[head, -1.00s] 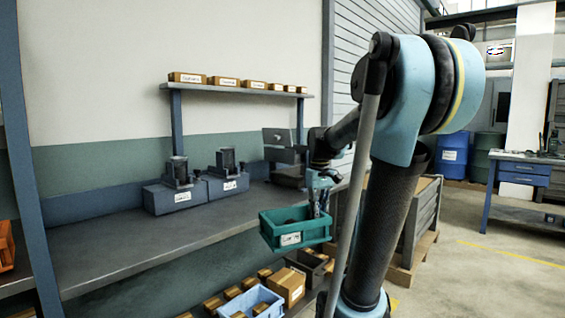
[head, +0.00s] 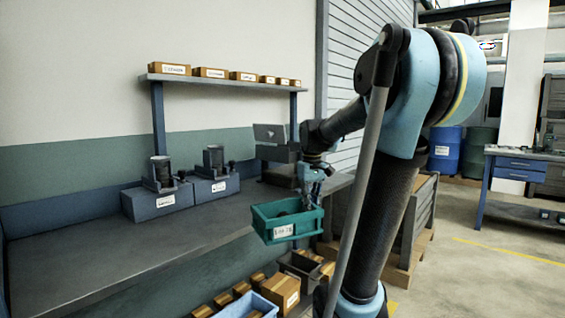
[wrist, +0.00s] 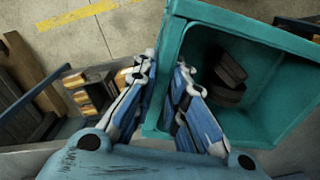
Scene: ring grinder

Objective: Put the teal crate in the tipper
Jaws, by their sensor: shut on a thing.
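The teal crate (head: 287,224) hangs in the air in front of the workbench edge, with a white label on its near side. My gripper (head: 311,190) is shut on the crate's wall at its right side. In the wrist view my gripper (wrist: 165,75) has one finger outside and one inside the crate wall, and the teal crate (wrist: 265,135) holds dark round parts. The crate looks roughly level. I cannot tell for sure which thing is the tipper; a dark machine with a tilted plate (head: 270,136) stands at the bench's far end.
Two blue-grey fixtures (head: 160,202) (head: 212,186) stand on the workbench (head: 100,253); its front part is clear. A shelf with small boxes (head: 220,82) is above. Below are a light blue bin (head: 250,305) and cardboard boxes (head: 281,291). A grey slatted crate (head: 412,222) stands behind my arm.

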